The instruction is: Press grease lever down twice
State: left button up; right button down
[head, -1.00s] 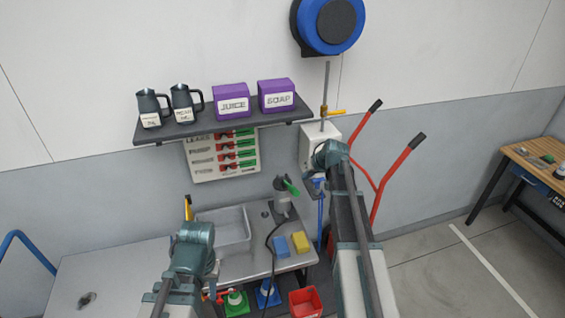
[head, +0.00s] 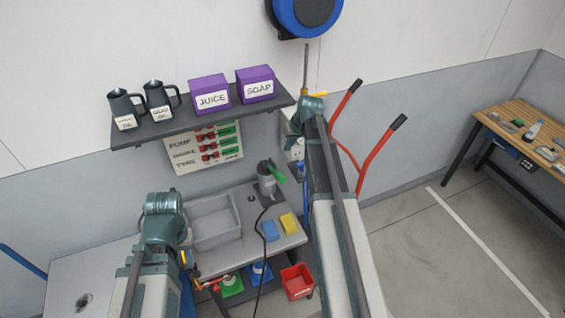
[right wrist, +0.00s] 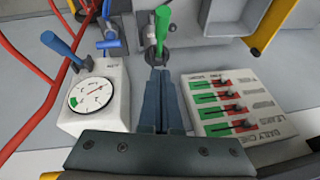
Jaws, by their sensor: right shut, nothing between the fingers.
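A green lever handle (head: 279,172) stands on a grey device (head: 267,183) at the back of the bench. It also shows at the top of the right wrist view (right wrist: 162,22). A blue lever (right wrist: 62,46) sticks out of a white gauge box (right wrist: 97,98); no label shows which is the grease lever. My right gripper (right wrist: 161,80) is shut and empty, between gauge box and check board, with its tips just short of the green lever's base in the picture; contact cannot be told. My left gripper (head: 163,215) is over the bench's left part, its fingers hidden.
A check board (head: 207,148) hangs under a wall shelf (head: 200,124) with jugs and purple boxes. The bench (head: 290,240) holds a grey tray (head: 230,234), a blue and a yellow block. A hand truck (head: 377,155) leans at right. Floor at right is clear.

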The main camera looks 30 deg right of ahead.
jog(key=b, duration=1)
send_over(279, 173)
jog(key=d, duration=0.1)
notch_tip(279, 173, down, 10)
jog(key=shift+s+a+f+b, duration=0.1)
jog(key=shift+s+f+b, duration=0.2)
jog(key=shift+f+b, duration=0.55)
jog(key=shift+s+a+f+b, duration=0.2)
jog(key=shift+s+f+b, duration=0.1)
jog(key=shift+f+b, duration=0.2)
jog(key=shift+s+f, duration=0.15)
jog(key=shift+f, duration=0.05)
jog(key=s+f+t+b, duration=0.3)
jog(key=f+b, duration=0.5)
jog(key=b, duration=0.5)
jog(key=shift+s+a+f+t, duration=0.2)
jog(key=shift+s+f+t, duration=0.2)
jog(key=shift+s, duration=0.15)
